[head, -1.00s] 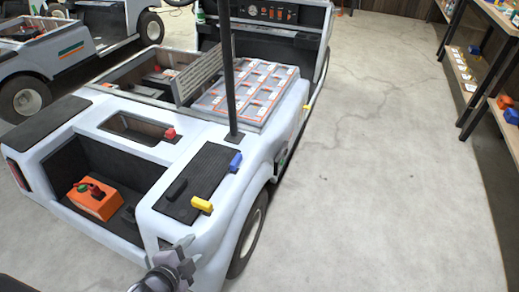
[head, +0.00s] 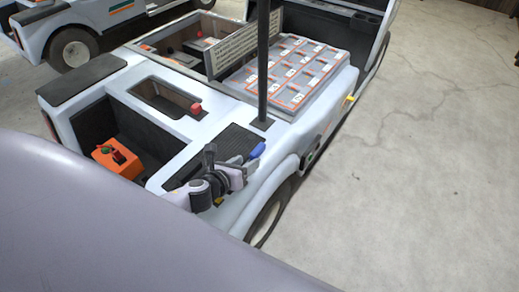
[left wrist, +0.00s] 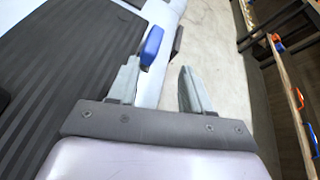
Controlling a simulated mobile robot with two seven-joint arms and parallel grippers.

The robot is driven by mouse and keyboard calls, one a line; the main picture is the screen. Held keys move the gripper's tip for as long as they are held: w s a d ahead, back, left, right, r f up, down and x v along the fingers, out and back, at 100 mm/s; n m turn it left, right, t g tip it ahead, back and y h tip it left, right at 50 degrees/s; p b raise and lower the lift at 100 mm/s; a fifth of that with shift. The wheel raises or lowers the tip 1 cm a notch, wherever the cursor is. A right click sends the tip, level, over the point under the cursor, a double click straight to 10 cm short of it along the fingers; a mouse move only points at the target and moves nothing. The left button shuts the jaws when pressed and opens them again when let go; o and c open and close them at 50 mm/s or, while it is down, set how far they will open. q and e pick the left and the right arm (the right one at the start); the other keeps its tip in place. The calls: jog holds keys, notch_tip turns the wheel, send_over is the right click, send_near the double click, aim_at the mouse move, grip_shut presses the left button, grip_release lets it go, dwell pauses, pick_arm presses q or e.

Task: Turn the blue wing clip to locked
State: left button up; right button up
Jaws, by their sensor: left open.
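The blue wing clip (head: 257,150) sits on the cart's side ledge near the foot of the black post. In the left wrist view the blue clip (left wrist: 151,45) shows just beyond the tip of the left-hand finger, closer to it than to the other finger. I cannot tell whether they touch. My left gripper (head: 243,168) is over the ribbed black pad, fingers pointing toward the clip. In the left wrist view its fingers (left wrist: 158,68) are apart with nothing gripped. My right gripper is not in view.
The black post (head: 263,70) rises close beside the clip. A yellow clip (head: 218,201) is mostly hidden behind my left gripper. A red knob (head: 196,108) and an orange box (head: 116,158) are on the cart. The floor (head: 430,150) right of the cart is clear.

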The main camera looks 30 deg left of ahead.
aim_at(255, 151)
pick_arm(q)
jog(key=w+m, duration=0.1)
jog(key=m, duration=0.1)
jog(key=w+a+m, duration=0.1)
jog(key=shift+a+f+m, duration=0.1)
jog(key=shift+a+m, duration=0.05)
jog(key=shift+m, duration=0.25)
jog(key=shift+b+x, duration=1.05)
jog(key=shift+x, duration=2.4)
grip_shut()
